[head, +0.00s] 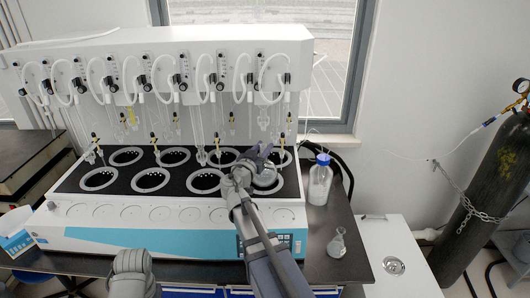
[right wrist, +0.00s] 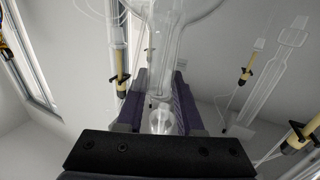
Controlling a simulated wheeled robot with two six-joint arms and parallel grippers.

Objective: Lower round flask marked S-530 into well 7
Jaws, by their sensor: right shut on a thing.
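My right gripper (head: 252,160) is shut on the neck of a clear round flask (head: 265,178), over the right end of the black well deck of the white distiller (head: 180,205). In the right wrist view the gripper (right wrist: 160,105) has its fingers either side of the glass neck, and the flask's round body (right wrist: 178,12) runs out of the top of the picture. The S-530 mark is not legible. The flask and arm partly cover the front-right well; I cannot tell whether the flask is in it or above it. Well numbers are unreadable.
Open wells, such as the front one (head: 206,181), lie left of the flask. Glass tubes and yellow-clipped fittings (head: 133,117) hang above the deck. A blue-capped bottle (head: 320,180) and a small conical flask (head: 337,243) stand at the right. A gas cylinder (head: 485,175) is farther right.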

